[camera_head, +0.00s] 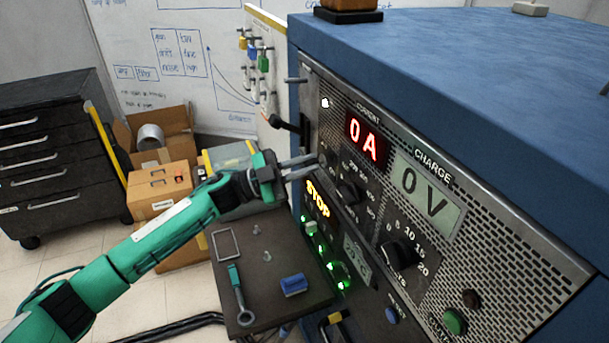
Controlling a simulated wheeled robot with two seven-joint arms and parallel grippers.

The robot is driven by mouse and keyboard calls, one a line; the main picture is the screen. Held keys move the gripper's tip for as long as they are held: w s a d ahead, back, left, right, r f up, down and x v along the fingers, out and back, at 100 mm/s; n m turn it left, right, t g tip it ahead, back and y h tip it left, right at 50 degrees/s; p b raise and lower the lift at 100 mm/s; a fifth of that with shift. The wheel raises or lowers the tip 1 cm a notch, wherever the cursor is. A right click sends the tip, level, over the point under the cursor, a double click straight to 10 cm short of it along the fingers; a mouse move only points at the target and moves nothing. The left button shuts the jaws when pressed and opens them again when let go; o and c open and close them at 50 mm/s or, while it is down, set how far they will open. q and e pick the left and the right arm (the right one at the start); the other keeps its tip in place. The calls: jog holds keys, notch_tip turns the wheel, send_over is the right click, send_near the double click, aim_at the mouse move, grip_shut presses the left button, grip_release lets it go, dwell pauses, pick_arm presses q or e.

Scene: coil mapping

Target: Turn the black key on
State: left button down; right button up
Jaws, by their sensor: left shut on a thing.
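My left arm reaches in from the left, and its gripper (314,165) is at the left edge of the machine's front panel (480,230). Its two fingers point right, against the panel just below the left end of the upper row of controls. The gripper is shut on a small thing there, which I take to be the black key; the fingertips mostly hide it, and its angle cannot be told. The red display (367,139) reads 0 A and the charge display (427,193) reads 0 V. A yellow STOP sign (318,197) is lit. My right gripper is not in view.
Black knobs (398,250) and lit green buttons sit close to the gripper on the panel. A black-handled lever (283,123) sticks out above it. Below is a small dark table (262,275) with a wrench and blue block. Boxes (160,185) stand behind the arm.

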pick_arm(q)
jog(key=m+g+b, duration=0.1)
jog(key=m, duration=0.2)
jog(key=m+g+y+b, duration=0.1)
jog(key=m+b, duration=0.1)
jog(key=m, duration=0.1)
jog(key=shift+f+m, duration=0.1)
jog(key=shift+m, duration=0.3)
jog(key=shift+m+g+y+b, duration=0.5)
jog(key=shift+m+y+b, duration=0.65)
jog(key=shift+m, duration=1.15)
jog(key=c, duration=1.5)
grip_release()
jog(key=shift+r, duration=0.2)
jog(key=shift+a, duration=0.1)
